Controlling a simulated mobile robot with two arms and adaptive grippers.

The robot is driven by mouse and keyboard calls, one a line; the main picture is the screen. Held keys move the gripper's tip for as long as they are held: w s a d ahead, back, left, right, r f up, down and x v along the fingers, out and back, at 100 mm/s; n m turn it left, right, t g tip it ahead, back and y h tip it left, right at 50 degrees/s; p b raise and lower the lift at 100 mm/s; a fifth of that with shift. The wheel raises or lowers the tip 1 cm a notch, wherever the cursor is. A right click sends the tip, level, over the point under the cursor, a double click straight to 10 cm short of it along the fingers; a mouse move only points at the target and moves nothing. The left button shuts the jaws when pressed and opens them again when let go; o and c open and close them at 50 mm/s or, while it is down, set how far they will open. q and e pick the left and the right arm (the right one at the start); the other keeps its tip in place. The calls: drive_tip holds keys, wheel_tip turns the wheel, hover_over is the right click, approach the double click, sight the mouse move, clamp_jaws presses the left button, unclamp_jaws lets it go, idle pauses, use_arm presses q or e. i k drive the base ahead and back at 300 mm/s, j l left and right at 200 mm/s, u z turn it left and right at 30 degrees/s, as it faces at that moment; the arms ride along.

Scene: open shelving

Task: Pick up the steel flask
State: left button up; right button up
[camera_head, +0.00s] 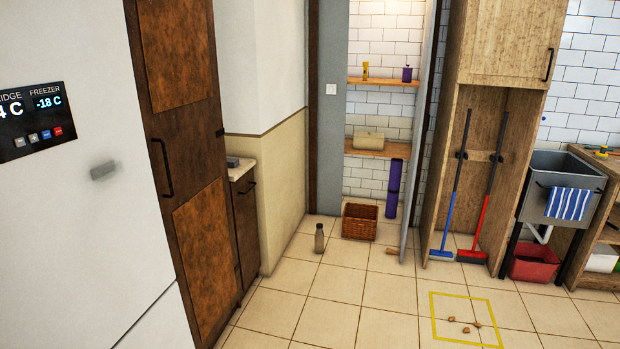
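A small grey-brown bottle with a dark cap, which looks like the steel flask (319,239), stands upright on the tiled floor. It is left of a wicker basket and apart from it, in front of the alcove. Neither of my grippers shows in the head view.
The wicker basket (360,222) sits under two wooden shelves. A purple roll (393,188) stands beside it. A yellow square (467,319) on the floor holds several small brown pieces. A blue broom (447,220) and a red broom (478,220) stand right. The middle floor is clear.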

sight(319, 235)
drive_tip(key=i+l+z, duration=0.35)
drive_tip(key=i, duration=0.6)
drive_tip(key=i+j+z, duration=0.1)
drive_tip(key=i+z, duration=0.2)
drive_tip(key=i, duration=0.65)
drive_tip(key=i+u, duration=0.15)
drive_tip(key=i, duration=0.4)
drive_tip(key=i+l+u, duration=0.1)
drive_tip(key=i, duration=0.4)
drive_tip(key=i+l+u, duration=0.15)
drive_tip(key=i, duration=0.4)
drive_tip(key=i+l+u, duration=0.15)
drive_tip(key=i, duration=0.35)
